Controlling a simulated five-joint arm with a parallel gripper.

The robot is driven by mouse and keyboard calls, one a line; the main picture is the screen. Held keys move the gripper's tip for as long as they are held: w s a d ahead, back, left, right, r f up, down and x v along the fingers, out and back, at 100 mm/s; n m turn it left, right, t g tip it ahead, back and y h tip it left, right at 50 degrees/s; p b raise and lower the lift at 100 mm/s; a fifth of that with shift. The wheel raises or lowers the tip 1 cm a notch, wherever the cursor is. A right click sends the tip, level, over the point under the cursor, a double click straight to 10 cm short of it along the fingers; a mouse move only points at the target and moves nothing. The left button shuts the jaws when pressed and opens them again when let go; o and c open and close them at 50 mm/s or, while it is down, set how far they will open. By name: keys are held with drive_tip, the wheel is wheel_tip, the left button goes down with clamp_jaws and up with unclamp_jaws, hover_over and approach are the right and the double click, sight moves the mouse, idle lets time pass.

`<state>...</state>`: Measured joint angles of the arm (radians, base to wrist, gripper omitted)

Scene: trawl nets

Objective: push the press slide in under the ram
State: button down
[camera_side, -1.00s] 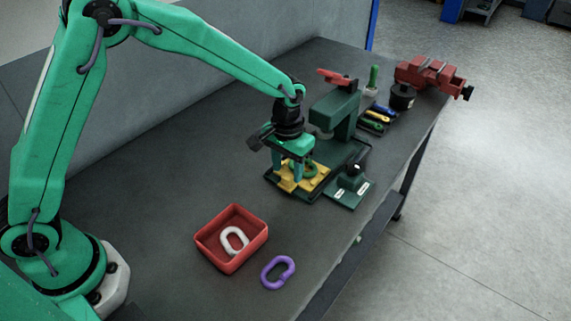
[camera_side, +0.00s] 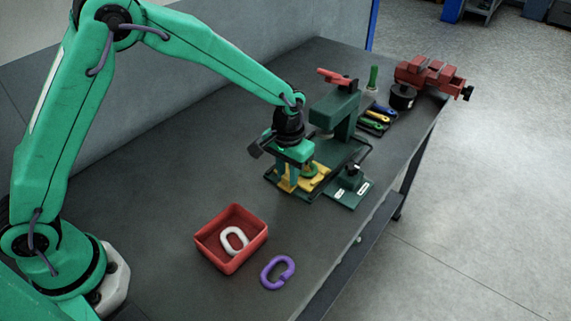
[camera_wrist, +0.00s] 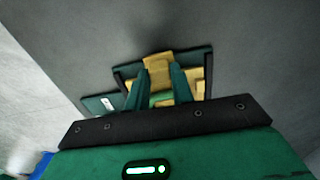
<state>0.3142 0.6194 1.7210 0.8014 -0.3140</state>
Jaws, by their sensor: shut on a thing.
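The yellow press slide (camera_side: 321,178) lies on the green press base, in front of the ram, with its near end sticking out toward my arm. A green link lies on the slide, partly hidden by my gripper. My gripper (camera_side: 290,178) points down at the slide's near end and is shut on its yellow tab, which shows between the fingers in the wrist view (camera_wrist: 159,62). The green press (camera_side: 338,112) stands just beyond, with its ram (camera_side: 325,134) above the far part of the base and a red lever on top.
A red tray (camera_side: 213,258) holds a white link, and a purple link (camera_side: 278,272) lies beside it. A green block with a black knob (camera_side: 354,168) stands right of the slide. Coloured-handled tools, a black cylinder (camera_side: 402,96) and a red vise (camera_side: 430,76) are behind.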

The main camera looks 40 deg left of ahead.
drive_tip(key=shift+w, duration=2.45)
drive_tip(key=c, duration=1.2)
unclamp_jaws()
drive_tip(key=shift+r, duration=0.15)
wheel_tip(320, 180, up, 8)
drive_tip(key=shift+f, duration=0.2)
drive_tip(key=shift+c, duration=0.4)
